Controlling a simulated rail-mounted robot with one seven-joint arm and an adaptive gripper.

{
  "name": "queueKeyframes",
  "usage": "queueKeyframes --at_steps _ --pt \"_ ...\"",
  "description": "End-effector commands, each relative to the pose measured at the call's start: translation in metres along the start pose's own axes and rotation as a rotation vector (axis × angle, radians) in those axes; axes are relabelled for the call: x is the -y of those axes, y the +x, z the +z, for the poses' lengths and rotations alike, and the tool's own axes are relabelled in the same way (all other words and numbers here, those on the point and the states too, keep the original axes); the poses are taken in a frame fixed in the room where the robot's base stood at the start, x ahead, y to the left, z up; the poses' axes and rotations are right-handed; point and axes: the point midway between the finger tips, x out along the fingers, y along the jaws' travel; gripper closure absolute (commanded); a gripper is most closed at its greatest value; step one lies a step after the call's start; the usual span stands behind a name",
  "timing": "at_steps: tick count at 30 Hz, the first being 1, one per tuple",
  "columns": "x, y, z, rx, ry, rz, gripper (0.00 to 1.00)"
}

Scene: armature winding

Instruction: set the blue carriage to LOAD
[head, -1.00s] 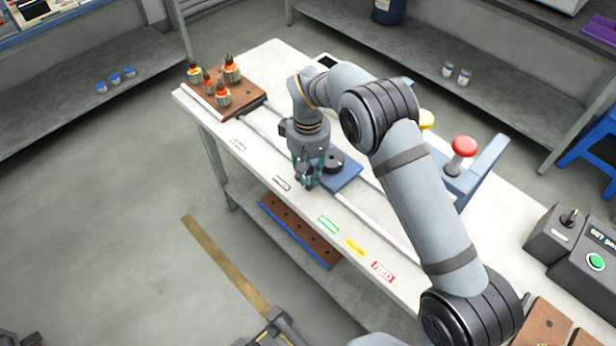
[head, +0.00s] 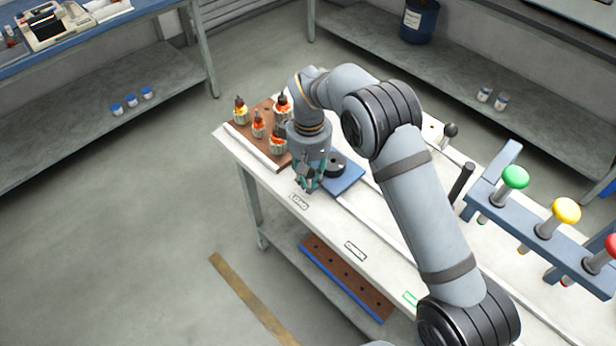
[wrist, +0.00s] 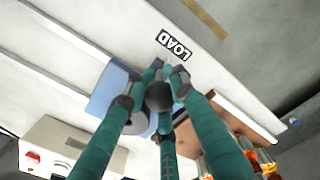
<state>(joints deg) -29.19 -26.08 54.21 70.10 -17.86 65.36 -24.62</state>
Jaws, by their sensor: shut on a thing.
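The blue carriage (head: 347,182) sits on the white bench's track, with a dark round disc (head: 337,163) on top. It also shows in the wrist view (wrist: 108,88), left of the fingers. My gripper (head: 308,186) is at the carriage's front side. In the wrist view its fingers (wrist: 156,88) are closed around a dark ball knob (wrist: 159,96), which they partly cover. The LOAD label (wrist: 174,46) lies on the bench edge just in front of the fingers, roughly level with the knob; it shows in the head view too (head: 299,202).
A brown board (head: 264,112) with several orange-wound armatures stands close behind my gripper at the bench's left end. Another label (head: 356,251) and a green one (head: 410,298) lie farther right. A blue frame (head: 520,226) with coloured knobs stands at the right.

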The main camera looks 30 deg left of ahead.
Motion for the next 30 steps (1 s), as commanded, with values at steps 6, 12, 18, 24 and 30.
queueKeyframes --at_steps 6,12,18,24,30 --pt "0.0002 0.0007 -0.0013 -0.004 -0.002 0.0 1.0" --pt "0.0007 0.0 -0.0028 -0.008 -0.003 0.0 1.0" --pt "0.0008 -0.0004 -0.0031 -0.009 -0.003 0.0 0.71" --pt "0.0005 0.0002 -0.0019 -0.005 -0.002 0.0 0.59" --pt "0.0002 0.0005 -0.001 -0.003 -0.001 -0.001 0.56"
